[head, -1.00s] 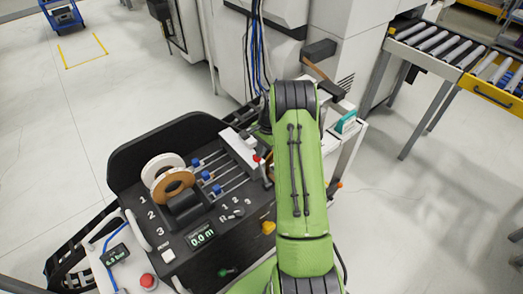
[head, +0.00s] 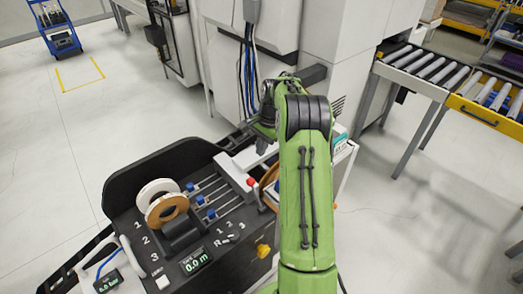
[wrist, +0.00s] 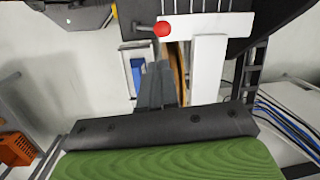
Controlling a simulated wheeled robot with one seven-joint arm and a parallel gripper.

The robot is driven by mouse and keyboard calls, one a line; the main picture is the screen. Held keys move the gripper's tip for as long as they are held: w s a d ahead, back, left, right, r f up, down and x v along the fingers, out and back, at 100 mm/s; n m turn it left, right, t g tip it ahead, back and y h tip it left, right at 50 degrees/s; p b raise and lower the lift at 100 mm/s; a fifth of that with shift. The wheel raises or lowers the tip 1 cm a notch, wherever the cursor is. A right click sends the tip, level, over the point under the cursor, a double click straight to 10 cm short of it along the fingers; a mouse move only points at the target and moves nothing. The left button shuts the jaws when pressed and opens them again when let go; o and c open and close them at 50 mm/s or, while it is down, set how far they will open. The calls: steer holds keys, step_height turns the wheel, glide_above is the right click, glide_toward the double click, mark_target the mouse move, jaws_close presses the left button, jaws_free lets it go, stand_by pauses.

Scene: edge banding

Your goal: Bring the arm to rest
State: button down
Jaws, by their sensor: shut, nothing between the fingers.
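My green arm rises from the bottom of the head view to a black joint, then bends down to the left. The gripper appears apart from these parts.
The panel bears a white roll and a brown roll (head: 168,209), blue-tipped rods and a display (head: 196,261). A tall white machine (head: 350,45) with cables stands behind the arm. A roller conveyor (head: 430,70) is at the upper right. Open floor (head: 400,225) lies to the right.

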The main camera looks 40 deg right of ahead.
steer(key=shift+s, duration=0.1)
steer(key=s+a+r+n+t+h, duration=0.1)
steer(key=s+a+r+n, duration=0.35)
steer(key=a+r, duration=0.4)
steer(key=s+a+r+n+t+h, duration=0.1)
steer(key=s+a+r+n, duration=0.35)
steer(key=a+r, duration=0.4)
steer(key=s+a+f+n+t, duration=0.1)
steer(key=s+a+n, duration=0.2)
steer(key=s, duration=0.6)
steer(key=s+a+f+n+t+b, duration=0.1)
steer(key=s+a+n, duration=0.3)
steer(key=s, duration=0.4)
steer(key=shift+s+a+f+t+b, duration=0.2)
steer(key=shift+s+a+t+b, duration=0.15)
steer(key=shift+a, duration=0.2)
steer(key=shift+s, duration=0.1)
